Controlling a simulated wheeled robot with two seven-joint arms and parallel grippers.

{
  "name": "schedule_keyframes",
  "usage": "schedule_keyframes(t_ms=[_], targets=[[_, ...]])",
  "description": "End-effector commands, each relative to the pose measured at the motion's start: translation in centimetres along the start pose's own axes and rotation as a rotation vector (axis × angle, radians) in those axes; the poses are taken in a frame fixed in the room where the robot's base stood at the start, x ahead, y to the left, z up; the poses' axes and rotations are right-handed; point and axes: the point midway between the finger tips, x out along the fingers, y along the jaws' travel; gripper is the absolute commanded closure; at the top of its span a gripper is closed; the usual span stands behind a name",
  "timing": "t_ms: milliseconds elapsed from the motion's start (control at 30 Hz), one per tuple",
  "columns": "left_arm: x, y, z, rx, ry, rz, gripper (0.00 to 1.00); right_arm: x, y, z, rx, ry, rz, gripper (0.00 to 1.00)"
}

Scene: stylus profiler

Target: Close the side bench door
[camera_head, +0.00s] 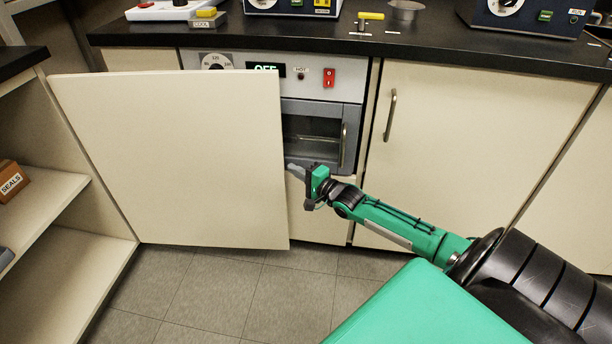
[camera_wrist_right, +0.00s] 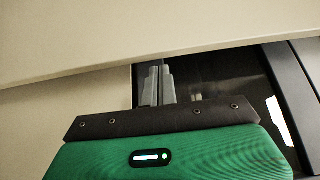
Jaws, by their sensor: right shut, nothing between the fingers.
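The side bench door (camera_head: 170,160) is a large plain cream panel. It stands wide open, swung out from the side bench (camera_head: 60,225) at the left and across the front of the oven. My right gripper (camera_head: 292,170) is at the door's free right edge, about mid-height, with its fingers shut and empty. In the right wrist view, the door (camera_wrist_right: 110,35) fills the top, and the shut fingers (camera_wrist_right: 155,85) reach up to its edge. I cannot tell whether they touch it. The door's far side is hidden. My left gripper is not in view.
An oven (camera_head: 320,115) with a dark window and vertical handle stands behind the door's free edge. A closed cabinet door (camera_head: 480,140) is to its right. A SEALS box (camera_head: 10,180) sits on the side bench's shelf. Grey floor (camera_head: 240,295) is clear below the door.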

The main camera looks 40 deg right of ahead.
Motion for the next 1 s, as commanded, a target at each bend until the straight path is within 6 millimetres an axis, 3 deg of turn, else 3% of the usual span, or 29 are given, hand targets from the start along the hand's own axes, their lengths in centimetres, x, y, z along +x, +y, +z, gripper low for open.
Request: schedule_keyframes(t_ms=[300,1000], targets=[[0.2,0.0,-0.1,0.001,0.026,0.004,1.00,2.0,0.1,0.0,0.000,0.000,0.001,1.00],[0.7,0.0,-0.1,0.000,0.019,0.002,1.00,1.6,-0.2,0.7,0.003,0.013,0.001,1.00]])
